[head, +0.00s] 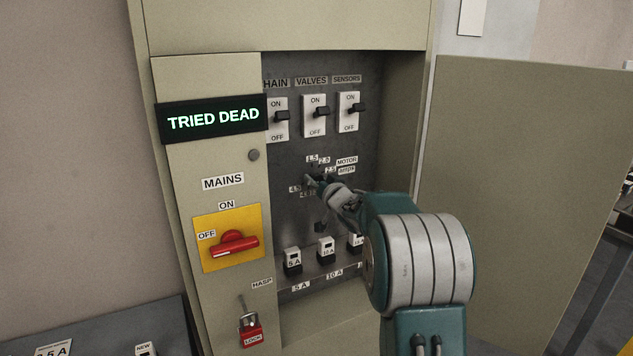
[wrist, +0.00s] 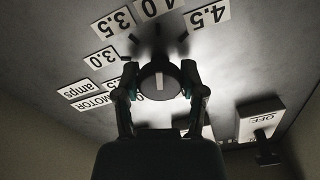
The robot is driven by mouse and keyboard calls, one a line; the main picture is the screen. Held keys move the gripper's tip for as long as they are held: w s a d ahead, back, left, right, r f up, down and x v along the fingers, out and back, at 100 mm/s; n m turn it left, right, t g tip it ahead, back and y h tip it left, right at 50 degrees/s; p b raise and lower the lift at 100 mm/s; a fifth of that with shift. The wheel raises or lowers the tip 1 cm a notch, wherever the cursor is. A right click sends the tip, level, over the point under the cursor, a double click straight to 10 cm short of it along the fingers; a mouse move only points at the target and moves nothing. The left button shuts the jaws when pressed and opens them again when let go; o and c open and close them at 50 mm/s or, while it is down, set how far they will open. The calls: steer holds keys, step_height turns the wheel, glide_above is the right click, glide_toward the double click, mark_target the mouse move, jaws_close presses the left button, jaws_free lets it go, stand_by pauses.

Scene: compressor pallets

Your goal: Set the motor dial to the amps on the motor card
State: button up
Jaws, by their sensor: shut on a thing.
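The motor dial (wrist: 160,82) is a dark round knob with a short white line, which runs up and down in the wrist view. Around it I read labels 3.0, 3.5, 4.0 and 4.5; others are partly hidden by my gripper (wrist: 160,84). My gripper's two fingers are shut on the dial, one on each side. In the head view my gripper (head: 316,184) is at the dial's place below the switches and covers it. A card (head: 52,350) at the bottom left, cut by the frame, ends in ".5 A"; its first digit is unclear.
The mains switch (head: 233,242) is red on yellow, turned to OFF. A red lock (head: 251,338) hangs at the hasp. A display (head: 211,119) reads TRIED DEAD. Several breaker switches (head: 315,115) sit above, fuses (head: 292,262) below. The open door (head: 520,190) stands at right.

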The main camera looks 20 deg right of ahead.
steer(key=shift+n, duration=0.3)
steer(key=n, duration=1.1)
steer(key=shift+n, duration=0.3)
steer(key=n, duration=1.1)
steer(key=shift+f, duration=0.15)
steer(key=shift+f+n, duration=0.1)
steer(key=shift+n, duration=0.3)
